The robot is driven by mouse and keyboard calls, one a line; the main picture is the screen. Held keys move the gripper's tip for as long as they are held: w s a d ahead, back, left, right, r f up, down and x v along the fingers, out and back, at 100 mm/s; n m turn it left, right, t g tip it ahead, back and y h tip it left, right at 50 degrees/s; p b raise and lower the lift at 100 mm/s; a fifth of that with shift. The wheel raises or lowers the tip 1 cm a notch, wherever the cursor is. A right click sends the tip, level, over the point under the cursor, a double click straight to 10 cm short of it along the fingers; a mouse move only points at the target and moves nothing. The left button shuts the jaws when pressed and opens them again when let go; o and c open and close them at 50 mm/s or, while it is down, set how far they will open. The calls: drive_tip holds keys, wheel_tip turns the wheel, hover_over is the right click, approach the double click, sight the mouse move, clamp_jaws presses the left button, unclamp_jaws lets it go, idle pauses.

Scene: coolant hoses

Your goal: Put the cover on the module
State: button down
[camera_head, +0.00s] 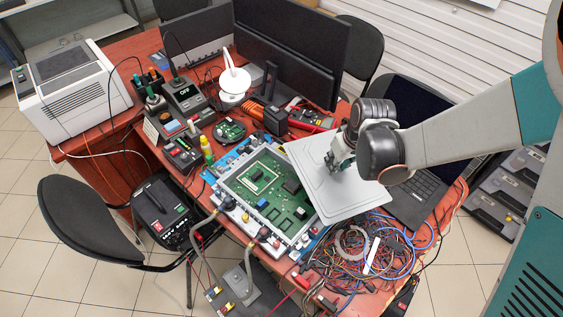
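The module (265,191) is an open grey frame with a green circuit board inside, lying on the red workbench in the middle of the view. Hoses run to fittings along its front edge. The cover (325,196) is a flat light-grey plate. It is to the right of the module, tilted, and its left side overlaps the module's right edge in the picture. My gripper (339,160) is over the upper middle of the cover and appears to hold it there. The fingertips are small and partly hidden, so the grip itself is hard to make out.
A tangle of wires (360,255) lies below the cover. A laptop (425,190) is at the right and monitors (290,55) stand behind. Soldering gear (183,95), small tools and a white lamp (233,80) crowd the bench's back left. A chair (90,220) stands at the left.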

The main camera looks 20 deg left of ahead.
drive_tip(key=s+a+n+g+y, duration=0.1)
drive_tip(key=s+a+n, duration=0.2)
drive_tip(key=a, duration=0.4)
drive_tip(key=s+a+n, duration=0.2)
drive_tip(key=s+a, duration=0.1)
drive_tip(key=a, duration=0.5)
drive_tip(key=shift+n, duration=0.3)
drive_tip(key=f+b, duration=0.2)
drive_tip(key=f, duration=0.1)
drive_tip(key=f+b, duration=0.1)
drive_tip(key=shift+s+a+f, duration=0.2)
drive_tip(key=shift+s+a, duration=0.05)
drive_tip(key=shift+a, duration=0.05)
drive_tip(key=shift+f+b, duration=0.3)
drive_tip(key=shift+b, duration=0.35)
drive_tip(key=shift+f+b, duration=0.3)
drive_tip(key=shift+f, duration=0.05)
drive_tip(key=shift+f+b, duration=0.4)
drive_tip(key=shift+f+b, duration=0.35)
drive_tip(key=shift+f+b, duration=0.4)
drive_tip(key=shift+b, duration=0.2)
idle(2.3)
